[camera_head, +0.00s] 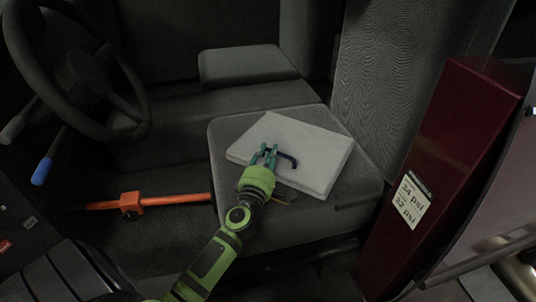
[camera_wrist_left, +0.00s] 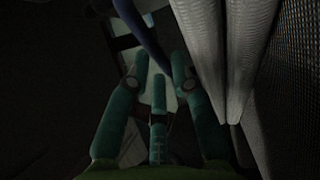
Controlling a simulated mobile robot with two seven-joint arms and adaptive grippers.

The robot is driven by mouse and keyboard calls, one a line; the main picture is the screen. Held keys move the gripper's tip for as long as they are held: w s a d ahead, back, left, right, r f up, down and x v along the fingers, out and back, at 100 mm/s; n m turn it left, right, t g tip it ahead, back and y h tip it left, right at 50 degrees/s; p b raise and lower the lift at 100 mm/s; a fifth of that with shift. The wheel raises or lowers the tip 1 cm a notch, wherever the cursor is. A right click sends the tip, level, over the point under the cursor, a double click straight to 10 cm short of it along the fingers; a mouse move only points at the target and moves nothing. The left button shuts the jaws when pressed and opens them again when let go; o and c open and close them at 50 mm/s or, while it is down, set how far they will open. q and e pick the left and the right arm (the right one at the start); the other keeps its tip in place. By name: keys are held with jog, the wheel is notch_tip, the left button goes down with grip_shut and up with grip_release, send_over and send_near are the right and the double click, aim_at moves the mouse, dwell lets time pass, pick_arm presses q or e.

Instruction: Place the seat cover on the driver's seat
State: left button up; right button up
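The seat cover (camera_head: 311,143) looks like a pale, folded, flat stack lying on the seat cushion (camera_head: 228,132). A dark blue curved strap or handle (camera_head: 288,158) lies over its near part. My left gripper (camera_head: 265,154) is over the cover's near left part, its teal fingertips at the strap's end. In the left wrist view the fingers (camera_wrist_left: 159,68) lean inward with a gap, and the blue strap (camera_wrist_left: 152,42) runs between their tips. Whether they press on it is unclear. Pale folded layers (camera_wrist_left: 238,55) stand close on the right there. My right gripper is not in view.
A steering wheel (camera_head: 82,78) and a blue-tipped lever (camera_head: 42,171) are at the left. An orange bar (camera_head: 160,201) runs left of the seat. A dark red post (camera_head: 440,170) with a pressure label stands at the right. A second cushion (camera_head: 248,64) lies behind.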

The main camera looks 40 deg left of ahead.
pick_arm(q)
jog(key=shift+s+f, duration=0.1)
dwell(0.3)
jog(key=shift+s+d+f, duration=0.2)
jog(key=shift+s+d, duration=0.05)
jog(key=shift+s, duration=0.1)
jog(key=v, duration=0.6)
jog(key=shift+s, duration=0.35)
jog(key=v, duration=0.3)
jog(key=shift+s+d+b, duration=0.15)
jog(key=shift+s+b, duration=0.15)
jog(key=shift+b, duration=0.05)
jog(key=shift+s+d+r, duration=0.1)
jog(key=shift+s+r, duration=0.05)
jog(key=shift+s, duration=0.2)
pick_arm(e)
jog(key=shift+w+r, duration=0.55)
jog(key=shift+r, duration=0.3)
